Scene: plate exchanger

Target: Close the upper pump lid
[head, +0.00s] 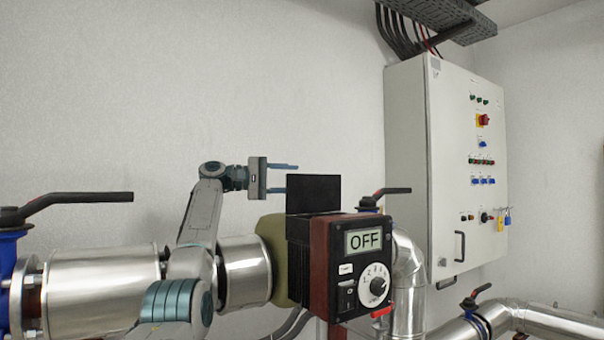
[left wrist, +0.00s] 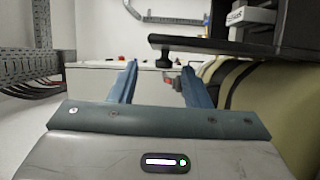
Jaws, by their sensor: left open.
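The pump (head: 345,265) is a dark red and black box with a display reading OFF, a dial and a switch. Its lid (head: 313,193) is a black flat panel standing upright above the box, so it is open. My left gripper (head: 286,178) is open and empty, just left of the lid at about its height. I cannot tell whether the fingers touch the lid or are at its depth. In the left wrist view, the two blue fingers (left wrist: 158,67) are apart, with a dark plate (left wrist: 225,46), probably the lid, above and to the right. My right gripper is not in view.
A steel pipe (head: 100,290) with a black-handled valve (head: 75,199) runs at the left. Another black handle (head: 390,191) stands right of the lid. A white control cabinet (head: 450,170) hangs at the right. The wall space above the pump is clear.

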